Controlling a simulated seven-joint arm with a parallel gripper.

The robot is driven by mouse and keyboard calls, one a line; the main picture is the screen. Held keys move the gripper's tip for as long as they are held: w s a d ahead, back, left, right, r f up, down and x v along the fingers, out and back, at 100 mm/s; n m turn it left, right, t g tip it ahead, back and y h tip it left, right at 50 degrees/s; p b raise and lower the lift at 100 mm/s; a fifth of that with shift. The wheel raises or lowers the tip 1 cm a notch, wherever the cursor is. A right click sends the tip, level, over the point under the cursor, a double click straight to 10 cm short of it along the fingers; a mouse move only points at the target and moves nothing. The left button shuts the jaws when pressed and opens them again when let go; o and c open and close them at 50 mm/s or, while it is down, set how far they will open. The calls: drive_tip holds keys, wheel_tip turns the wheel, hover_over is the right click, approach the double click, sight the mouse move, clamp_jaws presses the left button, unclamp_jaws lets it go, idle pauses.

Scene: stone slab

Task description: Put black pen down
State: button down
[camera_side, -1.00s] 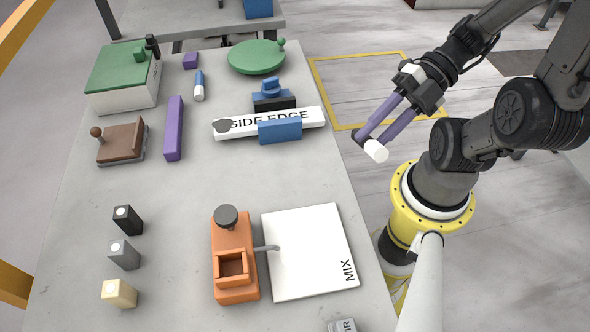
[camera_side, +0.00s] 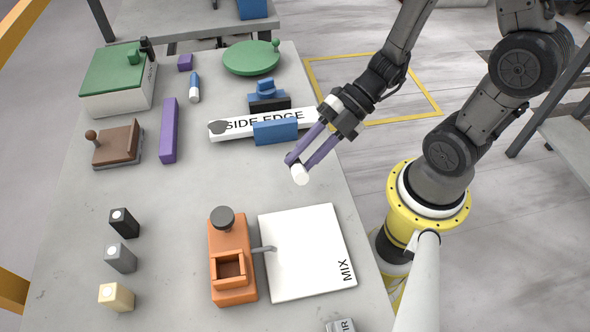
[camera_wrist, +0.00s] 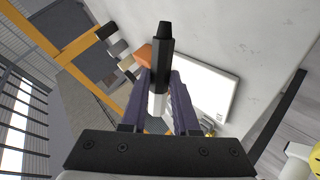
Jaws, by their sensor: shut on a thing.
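The black pen (camera_wrist: 160,55) is between the purple fingers of my gripper in the wrist view, its dark tapered tip pointing away from the palm. A white section (camera_wrist: 156,103) shows nearer the palm. In the side view my gripper (camera_side: 296,166) is shut on it; only its white end (camera_side: 299,175) shows clearly there, and the black part is hard to make out. My gripper is above the right part of the stone slab (camera_side: 180,205), below the SIDE EDGE bar and above the MIX board in the picture.
The white MIX board (camera_side: 310,250) and an orange holder (camera_side: 231,265) with a square opening lie toward the front. The white SIDE EDGE bar (camera_side: 230,128) has blue blocks on and beside it. Several small blocks stand at the left. The slab's middle is clear.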

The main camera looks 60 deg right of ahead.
drive_tip(key=shift+w+a+f, duration=0.2)
drive_tip(key=shift+w+f, duration=0.15)
drive_tip(key=shift+f, duration=0.1)
drive_tip(key=shift+w+a+f, duration=0.15)
drive_tip(key=shift+w+f, duration=0.15)
drive_tip(key=shift+f, duration=0.15)
drive_tip(key=shift+w+f, duration=0.1)
drive_tip(key=shift+f, duration=1.45)
drive_tip(key=c, duration=0.7)
unclamp_jaws()
drive_tip(key=shift+f, duration=0.1)
drive_tip(key=shift+o, duration=0.2)
